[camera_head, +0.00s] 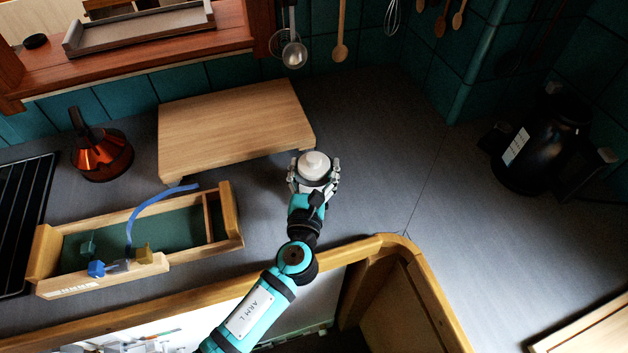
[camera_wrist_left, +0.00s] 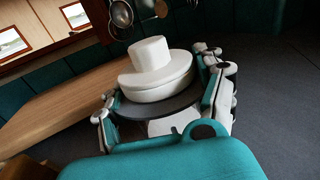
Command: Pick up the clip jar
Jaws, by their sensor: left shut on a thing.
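The clip jar (camera_head: 313,165) has a white knobbed lid and is upright at the right end of a wooden board, over the grey counter. My left gripper (camera_head: 314,180) is shut around it, with fingers on both sides. In the left wrist view the jar's white lid (camera_wrist_left: 155,75) fills the space between the fingers of my left gripper (camera_wrist_left: 165,112). A dark band shows below the lid; the lower body is mostly hidden by the gripper. I cannot tell whether the jar touches the counter. My right gripper is not in view.
The raised wooden board (camera_head: 235,125) stands close behind and left of the jar. A wooden tray (camera_head: 225,215) with a blue strap lies left. An orange funnel-shaped item (camera_head: 101,155) and a black kettle (camera_head: 540,150) stand farther off. Counter right of the jar is clear.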

